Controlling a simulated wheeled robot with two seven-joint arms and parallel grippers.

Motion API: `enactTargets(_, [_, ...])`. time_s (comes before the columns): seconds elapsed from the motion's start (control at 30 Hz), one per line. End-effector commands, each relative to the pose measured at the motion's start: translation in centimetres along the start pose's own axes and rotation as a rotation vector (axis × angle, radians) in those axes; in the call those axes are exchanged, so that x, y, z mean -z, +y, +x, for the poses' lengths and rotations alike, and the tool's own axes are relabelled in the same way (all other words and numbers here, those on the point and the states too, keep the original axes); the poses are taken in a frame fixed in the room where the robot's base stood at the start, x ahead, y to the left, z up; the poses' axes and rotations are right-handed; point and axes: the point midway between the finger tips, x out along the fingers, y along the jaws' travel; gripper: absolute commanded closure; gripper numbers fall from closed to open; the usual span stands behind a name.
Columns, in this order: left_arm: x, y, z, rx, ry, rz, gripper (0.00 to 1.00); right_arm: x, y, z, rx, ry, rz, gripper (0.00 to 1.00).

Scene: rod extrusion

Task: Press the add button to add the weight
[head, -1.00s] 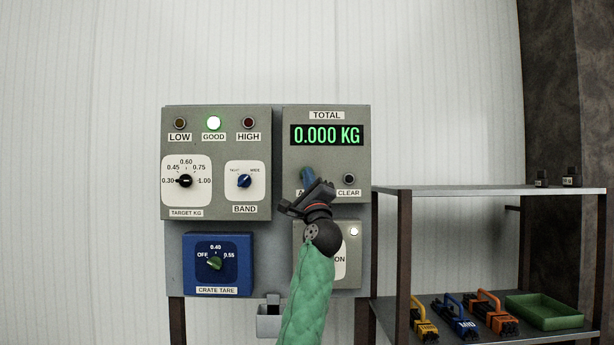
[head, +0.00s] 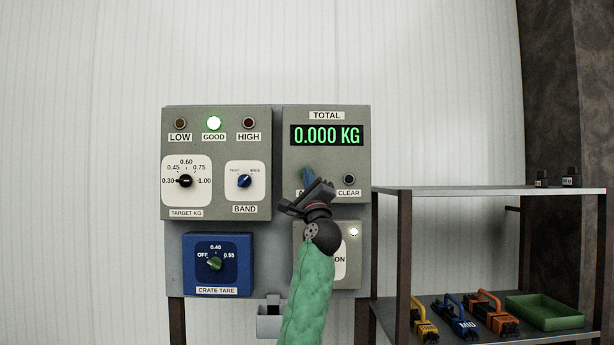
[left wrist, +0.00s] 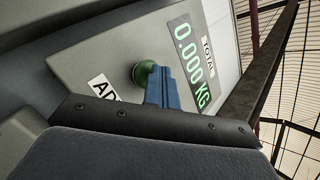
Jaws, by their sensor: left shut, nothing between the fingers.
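The add button is a round green knob (left wrist: 143,72) on the grey TOTAL panel (head: 330,157), beside a label partly read as "AD". In the head view my left gripper hides the button and most of its label. My left gripper (head: 308,175) is shut and empty, its blue fingers pointing at the panel. In the left wrist view the closed fingers (left wrist: 168,84) overlap the button's edge; I cannot tell whether they touch it. The TOTAL display (head: 327,135) reads 0.000 KG in green; it also shows in the left wrist view (left wrist: 192,66). My right gripper is not in view.
A dark CLEAR button (head: 349,179) sits just right of my gripper. The left panel (head: 216,150) has dials and a lit GOOD lamp (head: 214,123). A blue CRATE TARE box (head: 218,263) is below. A shelf (head: 480,190) with tagged weights and a green tray (head: 545,311) stands right.

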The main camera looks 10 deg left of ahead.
Motion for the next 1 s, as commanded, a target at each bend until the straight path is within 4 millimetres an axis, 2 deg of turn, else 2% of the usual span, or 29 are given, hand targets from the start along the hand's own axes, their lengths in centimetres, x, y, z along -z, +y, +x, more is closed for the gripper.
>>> enactTargets(0.6, [0.1, 0.1, 0.1, -0.001, 0.0, 0.0, 1.0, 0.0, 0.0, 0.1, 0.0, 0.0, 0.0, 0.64])
enactTargets(1.0, [-0.7, -0.7, -1.0, -0.001, 0.0, 0.0, 1.0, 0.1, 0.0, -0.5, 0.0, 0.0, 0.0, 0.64])
